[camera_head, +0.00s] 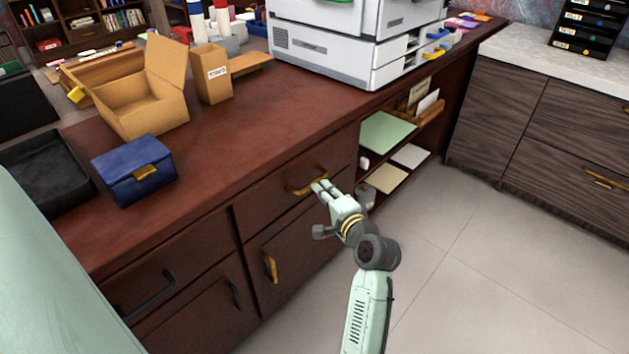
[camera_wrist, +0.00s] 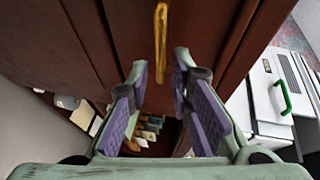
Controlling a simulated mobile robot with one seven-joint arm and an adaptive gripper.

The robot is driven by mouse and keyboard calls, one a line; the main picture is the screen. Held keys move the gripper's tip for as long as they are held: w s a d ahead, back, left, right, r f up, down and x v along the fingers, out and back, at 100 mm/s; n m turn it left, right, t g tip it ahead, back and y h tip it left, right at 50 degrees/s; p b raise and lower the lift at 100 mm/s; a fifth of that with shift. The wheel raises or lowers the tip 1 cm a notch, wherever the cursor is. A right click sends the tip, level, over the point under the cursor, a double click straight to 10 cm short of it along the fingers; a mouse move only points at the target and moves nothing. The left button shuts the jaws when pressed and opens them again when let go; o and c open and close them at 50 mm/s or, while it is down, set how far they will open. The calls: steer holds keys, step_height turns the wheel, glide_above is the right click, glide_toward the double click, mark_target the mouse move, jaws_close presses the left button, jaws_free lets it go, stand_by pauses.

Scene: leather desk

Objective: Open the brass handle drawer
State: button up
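The reddish-brown desk has a closed upper drawer (camera_head: 285,200) with a curved brass handle (camera_head: 302,184). My gripper (camera_head: 318,186) is at the right end of this handle in the head view. The brass handle (camera_wrist: 161,38) shows just beyond the fingertips, in line with the gap. I cannot tell whether a finger touches it.
A lower door (camera_head: 295,255) has another brass handle (camera_head: 269,267); a dark handle (camera_head: 146,296) is on the left drawer. An open shelf (camera_head: 388,132) with papers is right of the drawer. A blue box (camera_head: 130,174) and a cardboard box (camera_head: 135,100) stand on the desktop. The floor (camera_head: 450,265) is clear.

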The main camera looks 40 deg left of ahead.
mark_target(315, 180)
steer(key=x, duration=0.6)
steer(key=shift+w+a, duration=0.1)
steer(key=shift+c, duration=0.2)
jaws_close()
stand_by(0.4)
